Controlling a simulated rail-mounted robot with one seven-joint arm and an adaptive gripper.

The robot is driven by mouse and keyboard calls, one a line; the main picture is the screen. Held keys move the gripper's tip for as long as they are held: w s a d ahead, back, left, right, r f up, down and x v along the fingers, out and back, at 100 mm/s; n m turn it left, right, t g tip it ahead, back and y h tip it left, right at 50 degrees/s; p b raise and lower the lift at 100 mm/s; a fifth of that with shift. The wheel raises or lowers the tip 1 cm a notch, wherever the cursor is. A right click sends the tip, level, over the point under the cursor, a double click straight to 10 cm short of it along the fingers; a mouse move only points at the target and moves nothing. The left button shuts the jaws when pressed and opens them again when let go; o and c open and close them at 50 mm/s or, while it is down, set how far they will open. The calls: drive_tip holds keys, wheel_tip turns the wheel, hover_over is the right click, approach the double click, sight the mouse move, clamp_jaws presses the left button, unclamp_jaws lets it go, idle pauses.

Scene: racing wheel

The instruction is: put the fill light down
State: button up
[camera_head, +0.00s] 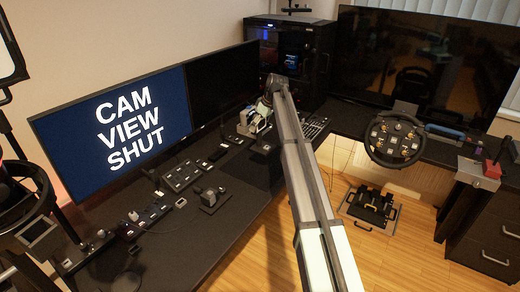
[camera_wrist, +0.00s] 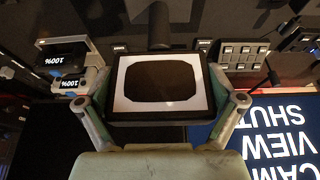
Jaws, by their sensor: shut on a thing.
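The fill light (camera_wrist: 162,82) shows in the wrist view as a small rectangular panel with a white face and a dark middle. My gripper (camera_wrist: 160,105) has one finger on each side of it and is shut on it. In the head view my gripper (camera_head: 262,108) is at the far end of my arm, above the back of the black desk (camera_head: 235,205), near the right end of the monitors. It is small there and partly hidden by the arm. Whether the light touches the desk cannot be told.
A monitor reading "CAM VIEW SHUT" (camera_head: 125,125) stands on the desk's left. Button boxes (camera_head: 182,175) and a small device (camera_head: 212,198) lie in front. A white device with "100%" displays (camera_wrist: 68,58) is beside the light.

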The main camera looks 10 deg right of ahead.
sight(262, 145)
wheel_tip(262, 145, down, 13)
drive_tip(key=shift+r+p, duration=0.1)
drive_tip(key=shift+p, duration=1.15)
drive_tip(key=o, duration=1.5)
drive_tip(key=shift+f, duration=0.2)
drive_tip(key=b+v, duration=0.2)
drive_tip(key=v, duration=1)
drive_tip(key=shift+r+b, duration=0.15)
drive_tip(key=shift+b, duration=0.15)
